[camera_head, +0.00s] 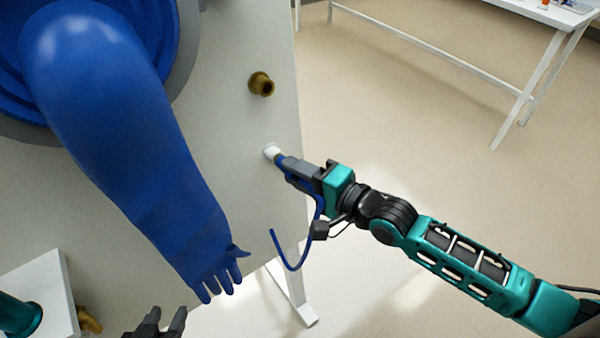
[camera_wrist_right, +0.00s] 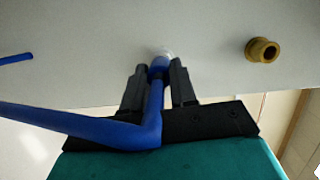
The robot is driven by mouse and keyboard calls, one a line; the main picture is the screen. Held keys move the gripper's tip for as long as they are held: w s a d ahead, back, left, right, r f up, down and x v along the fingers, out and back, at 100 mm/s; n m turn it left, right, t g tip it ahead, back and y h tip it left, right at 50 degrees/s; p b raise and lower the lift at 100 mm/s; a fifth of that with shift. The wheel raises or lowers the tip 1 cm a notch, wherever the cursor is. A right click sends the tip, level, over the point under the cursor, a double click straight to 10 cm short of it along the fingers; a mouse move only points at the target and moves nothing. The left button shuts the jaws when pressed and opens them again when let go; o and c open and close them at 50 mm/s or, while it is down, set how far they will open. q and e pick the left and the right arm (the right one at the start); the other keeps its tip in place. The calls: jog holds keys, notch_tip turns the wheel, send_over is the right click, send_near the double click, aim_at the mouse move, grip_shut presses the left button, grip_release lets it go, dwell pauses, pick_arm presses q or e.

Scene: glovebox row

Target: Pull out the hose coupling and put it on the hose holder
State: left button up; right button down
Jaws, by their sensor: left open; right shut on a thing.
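My right gripper (camera_head: 288,164) is shut on the hose coupling (camera_wrist_right: 158,67), at the end of a blue hose (camera_wrist_right: 85,125). The coupling's tip is at a white port (camera_head: 270,152) on the pale panel; how deep it sits in the port cannot be seen. The hose hangs below the gripper in a loop in the head view (camera_head: 291,268). A brass ring-shaped fitting (camera_head: 261,84) sticks out of the panel above the port; I cannot tell whether it is the hose holder. My left gripper (camera_head: 162,320) is open and empty at the bottom edge.
A long blue glove (camera_head: 125,150) hangs from a round port at the left, in front of the panel (camera_head: 232,130). A white box (camera_head: 40,290) and a brass part (camera_head: 88,320) are at the lower left. A white table (camera_head: 560,18) stands far right; open floor lies between.

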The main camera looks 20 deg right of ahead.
jog(key=c, duration=0.8)
grip_release()
jog(key=p+v, duration=0.1)
jog(key=v, duration=1.1)
jog(key=shift+s+d+r, duration=0.1)
jog(key=shift+s+d, duration=0.1)
jog(key=shift+s, duration=0.1)
jog(key=s+f+n+g+h, duration=0.1)
jog(key=f+n+h, duration=0.1)
jog(key=f+n, duration=0.2)
jog(key=s+f+n+g+h, duration=0.1)
jog(key=f+n+h, duration=0.2)
jog(key=f+n, duration=0.2)
jog(key=s+a+f+n+h, duration=0.1)
jog(key=s+f+n+h, duration=0.1)
jog(key=f+n, duration=0.2)
notch_tip(320, 180, down, 3)
jog(key=shift+a+f+g+h, duration=0.1)
jog(key=shift+a+g+h, duration=0.05)
jog(key=shift+g+h, duration=0.2)
